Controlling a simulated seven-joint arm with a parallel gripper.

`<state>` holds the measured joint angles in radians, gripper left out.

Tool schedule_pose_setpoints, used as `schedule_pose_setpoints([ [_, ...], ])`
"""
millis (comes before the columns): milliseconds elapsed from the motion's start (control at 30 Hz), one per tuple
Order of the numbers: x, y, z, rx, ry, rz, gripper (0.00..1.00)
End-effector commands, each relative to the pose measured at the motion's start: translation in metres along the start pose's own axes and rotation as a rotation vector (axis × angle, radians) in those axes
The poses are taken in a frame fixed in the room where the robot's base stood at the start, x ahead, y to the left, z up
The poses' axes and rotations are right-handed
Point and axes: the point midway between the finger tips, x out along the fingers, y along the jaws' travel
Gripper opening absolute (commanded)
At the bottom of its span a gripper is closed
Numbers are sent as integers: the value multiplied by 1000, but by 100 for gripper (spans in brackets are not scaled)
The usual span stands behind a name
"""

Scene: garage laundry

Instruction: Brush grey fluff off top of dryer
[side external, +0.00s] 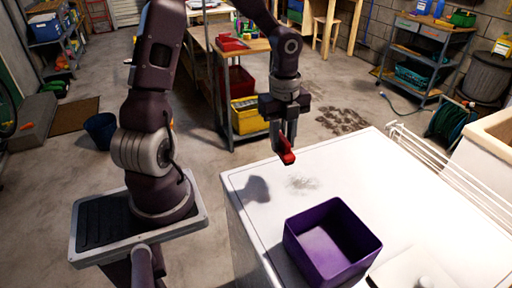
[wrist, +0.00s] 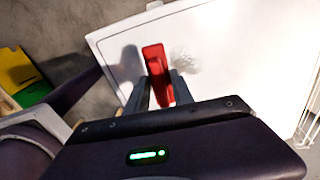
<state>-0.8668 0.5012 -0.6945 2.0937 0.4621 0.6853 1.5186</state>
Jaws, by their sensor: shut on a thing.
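My gripper (side external: 287,136) is shut on a red brush (side external: 287,157), held above the dryer's far left part. The red brush also shows in the wrist view (wrist: 155,62) between the two fingers (wrist: 158,92); its bristles cannot be made out. The white dryer top (side external: 385,165) lies below. A faint patch of grey fluff (side external: 301,183) lies on it, just below and right of the brush in the side view. In the wrist view the fluff (wrist: 185,63) is right of the brush. The brush looks apart from the surface, with a shadow to its left.
An open purple bin (side external: 332,240) stands on the dryer near the fluff. A white lidded thing (side external: 420,272) is at the near right. White rails (side external: 440,165) run along the right edge. A shelf with a yellow bin (side external: 248,115) stands behind.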

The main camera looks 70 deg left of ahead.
Motion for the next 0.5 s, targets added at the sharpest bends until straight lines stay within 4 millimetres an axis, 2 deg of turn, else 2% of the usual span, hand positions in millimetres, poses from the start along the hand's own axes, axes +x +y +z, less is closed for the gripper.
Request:
schedule_pose_setpoints([
  [33,3,-23,-1,6,4,-1,0],
  [100,9,-54,-3,5,4,4,0],
  [200,17,-88,-7,3,-6,16,0],
  [333,24,-109,-11,3,-18,24,0],
  [500,33,-111,-11,3,-20,28,0],
])
